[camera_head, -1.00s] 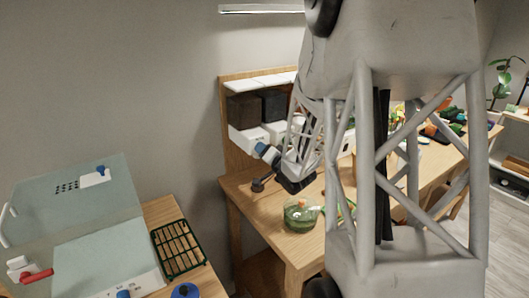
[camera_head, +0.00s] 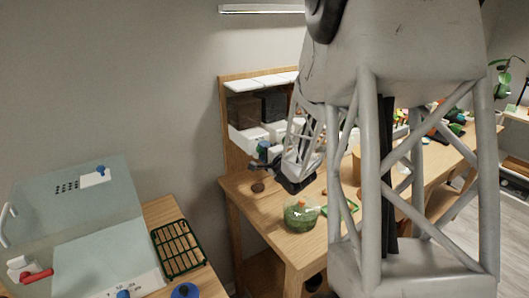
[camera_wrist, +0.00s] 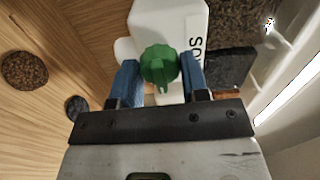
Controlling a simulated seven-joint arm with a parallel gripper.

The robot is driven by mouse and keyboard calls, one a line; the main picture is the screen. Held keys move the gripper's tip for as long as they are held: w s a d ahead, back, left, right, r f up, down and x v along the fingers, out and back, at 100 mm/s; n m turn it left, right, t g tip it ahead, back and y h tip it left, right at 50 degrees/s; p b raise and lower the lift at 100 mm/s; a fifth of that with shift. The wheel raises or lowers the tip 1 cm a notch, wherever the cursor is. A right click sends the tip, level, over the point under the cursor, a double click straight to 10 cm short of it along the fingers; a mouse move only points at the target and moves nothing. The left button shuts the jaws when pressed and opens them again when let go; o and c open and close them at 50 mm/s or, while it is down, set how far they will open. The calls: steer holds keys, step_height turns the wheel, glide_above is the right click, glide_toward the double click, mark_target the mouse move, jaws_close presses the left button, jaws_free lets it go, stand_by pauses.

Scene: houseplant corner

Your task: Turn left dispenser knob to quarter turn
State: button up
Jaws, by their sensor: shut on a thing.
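A green knob (camera_wrist: 159,67) sits on the front of a white dispenser (camera_wrist: 165,20) whose label is only partly legible. In the wrist view my gripper (camera_wrist: 160,72) has its blue fingers on either side of the knob, shut on it. In the head view my gripper (camera_head: 264,150) is at the front of the left dispenser (camera_head: 244,138), which has a dark brown bin above its white base. The knob itself is hidden there. A small pointer ridge on the knob points toward the bottom of the wrist picture.
A dark bin (camera_head: 274,104) stands right of the left one. A brown round patch (camera_head: 257,187) lies on the wooden table (camera_head: 238,190) below. A green glass jar (camera_head: 300,216) stands near the table's front edge. My arm hides much of the table's right side.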

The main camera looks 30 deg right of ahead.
stand_by(0.4)
steer(key=o, duration=0.9)
steer(key=shift+s, duration=0.1)
steer(key=shift+s, duration=3.8)
steer(key=shift+a, duration=0.1)
